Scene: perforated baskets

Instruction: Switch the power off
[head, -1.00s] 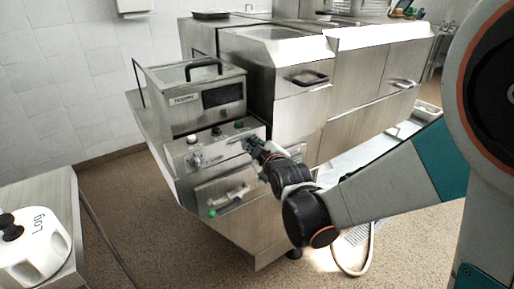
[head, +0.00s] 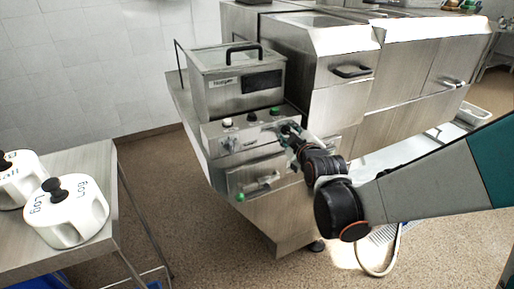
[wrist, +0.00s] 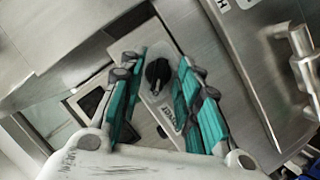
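A black rotary knob (wrist: 157,72) sits on a light plate with dark lettering that looks like "POWER", in the wrist view. My gripper (wrist: 158,84) is open, with its teal fingers on either side of the knob and visible gaps between. I cannot tell how near the fingertips are to the plate. In the head view my gripper (head: 288,133) is at the right end of the machine's control panel (head: 215,133), just below the green button (head: 275,111). The knob is hidden there behind the gripper.
The panel also bears a white button (head: 227,122) and a black button (head: 252,116). A drawer-like front with a green-tipped handle (head: 257,187) is below. Steel units (head: 340,80) stand behind at right. A table (head: 97,160) with white lidded pots (head: 66,222) is at left.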

